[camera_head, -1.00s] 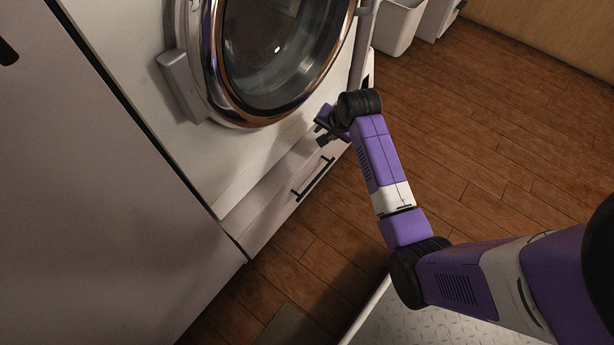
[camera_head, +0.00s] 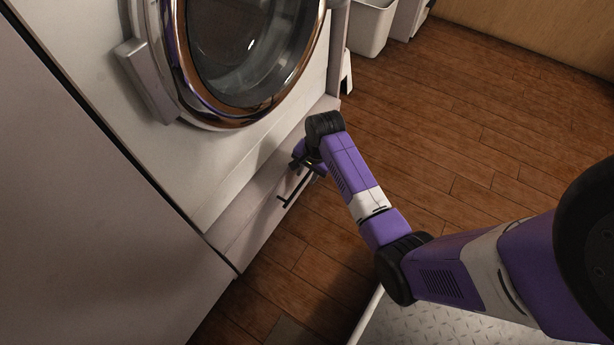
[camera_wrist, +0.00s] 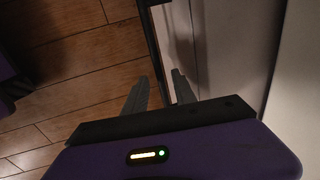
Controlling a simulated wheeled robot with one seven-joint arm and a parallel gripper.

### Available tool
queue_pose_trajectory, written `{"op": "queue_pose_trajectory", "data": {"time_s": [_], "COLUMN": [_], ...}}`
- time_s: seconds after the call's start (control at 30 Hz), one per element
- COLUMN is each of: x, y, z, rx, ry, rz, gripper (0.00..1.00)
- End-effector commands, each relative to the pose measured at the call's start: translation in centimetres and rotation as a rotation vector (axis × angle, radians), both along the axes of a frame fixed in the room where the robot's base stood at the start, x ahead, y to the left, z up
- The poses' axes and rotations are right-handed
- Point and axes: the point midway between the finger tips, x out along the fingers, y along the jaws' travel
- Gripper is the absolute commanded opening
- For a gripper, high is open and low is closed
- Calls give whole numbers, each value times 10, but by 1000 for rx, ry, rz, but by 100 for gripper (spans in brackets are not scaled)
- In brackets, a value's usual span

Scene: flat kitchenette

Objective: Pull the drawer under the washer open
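The washer (camera_head: 105,88) has a round glass door with a copper-coloured rim. Below it is the pale drawer (camera_head: 238,233), which looks shut. A dark bar handle (camera_head: 287,196) runs along the drawer front; its far end is hidden by my gripper (camera_head: 303,163). In the wrist view, my gripper (camera_wrist: 158,85) has its two fingers apart, one on each side of the dark handle bar (camera_wrist: 154,45). The right finger is between the bar and the drawer front (camera_wrist: 181,35). I cannot tell whether either finger touches the bar.
A pale cabinet front (camera_head: 75,200) stands left of the washer. A white bin (camera_head: 370,27) stands on the floor beyond it. The wooden floor (camera_head: 440,140) in front of the drawer is clear except for my own arm and base.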

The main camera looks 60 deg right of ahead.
Motion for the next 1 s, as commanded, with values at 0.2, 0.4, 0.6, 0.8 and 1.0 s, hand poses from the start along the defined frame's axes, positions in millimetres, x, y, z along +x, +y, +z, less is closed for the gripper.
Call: {"op": "queue_pose_trajectory", "data": {"time_s": [0.2, 0.4, 0.6, 0.8, 1.0], "x": [1, 0, 0, 0, 0], "y": [0, 0, 0, 0, 0], "z": [-1, -1, -1, -1, -2], "rx": [0, 0, 0, 0, 0], "ry": [-1, -1, 0, 0, 0], "rz": [0, 0, 0, 1, 0], "gripper": [32, 9, 0, 0, 0]}}
